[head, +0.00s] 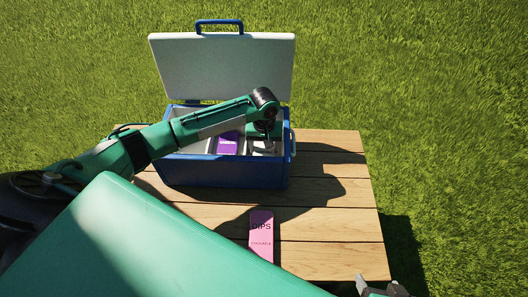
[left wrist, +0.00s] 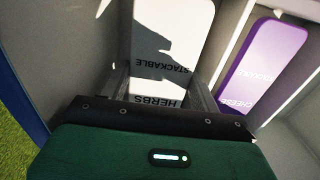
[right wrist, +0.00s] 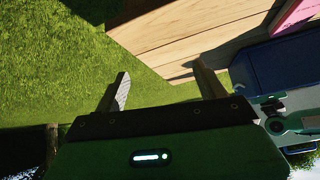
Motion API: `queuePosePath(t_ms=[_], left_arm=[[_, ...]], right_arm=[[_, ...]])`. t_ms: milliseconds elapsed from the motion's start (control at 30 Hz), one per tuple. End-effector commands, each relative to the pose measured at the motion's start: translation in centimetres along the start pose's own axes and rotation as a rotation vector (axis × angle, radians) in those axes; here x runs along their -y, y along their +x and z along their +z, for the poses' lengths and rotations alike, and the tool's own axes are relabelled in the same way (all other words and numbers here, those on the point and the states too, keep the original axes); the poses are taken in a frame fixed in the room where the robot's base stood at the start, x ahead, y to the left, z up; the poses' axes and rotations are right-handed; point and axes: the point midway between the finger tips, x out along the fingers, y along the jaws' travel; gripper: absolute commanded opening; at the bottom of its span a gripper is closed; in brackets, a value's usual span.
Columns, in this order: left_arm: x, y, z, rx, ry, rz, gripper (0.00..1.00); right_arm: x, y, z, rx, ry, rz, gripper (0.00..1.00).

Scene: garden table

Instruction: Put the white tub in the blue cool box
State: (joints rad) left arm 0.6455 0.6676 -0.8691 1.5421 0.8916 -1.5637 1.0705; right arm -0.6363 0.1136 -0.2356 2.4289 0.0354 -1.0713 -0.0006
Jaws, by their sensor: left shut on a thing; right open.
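The blue cool box (head: 222,175) stands on the table with its white lid (head: 222,68) raised. My left gripper (head: 263,146) is inside its right part, pointing down. In the left wrist view, the gripper is shut on the white tub (left wrist: 170,45), marked HERBS and STACKABLE. The tub is between the box walls; whether it touches the floor of the box is hidden. My right gripper (right wrist: 162,78) is open and empty beyond the table's near right edge. It also shows at the bottom of the head view (head: 380,288).
A purple tub (head: 228,143) marked CHEESE is in the cool box, left of my gripper; it shows in the left wrist view (left wrist: 262,65). A pink DIPS tub (head: 261,238) lies on the wooden table (head: 325,225). The table's right side is clear, with grass around.

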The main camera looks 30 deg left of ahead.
Motion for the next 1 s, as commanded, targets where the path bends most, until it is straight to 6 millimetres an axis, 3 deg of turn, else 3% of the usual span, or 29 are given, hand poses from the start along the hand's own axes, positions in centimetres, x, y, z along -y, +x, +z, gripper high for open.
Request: queuePosePath(t_ms=[100, 200, 600, 633, 667, 1000], left_arm=[[0.0, 1.9, 0.0, 0.0, 0.0, 0.0, 0.35], [0.0, 2.5, 0.0, -0.001, 0.0, 0.001, 0.35], [-0.1, 2.8, 0.0, 0.0, 0.0, 0.001, 0.35], [-0.1, 2.9, 0.0, 0.001, 0.0, 0.001, 0.65], [-0.1, 2.9, 0.0, 0.0, 0.0, 0.001, 0.71], [0.0, 2.8, 0.0, -0.001, 0.0, 0.001, 0.72]], right_arm=[[0.7, 0.7, -0.2, -0.051, -0.002, -0.019, 0.72], [1.0, 0.9, -0.5, -0.079, -0.003, -0.027, 0.72], [0.8, 0.6, -0.5, -0.062, -0.002, -0.02, 0.72], [0.7, 0.6, -0.4, -0.058, -0.002, -0.019, 0.72], [0.7, 0.6, -0.4, -0.058, -0.002, -0.019, 0.72], [0.7, 0.7, -0.4, -0.062, -0.002, -0.02, 0.72]])
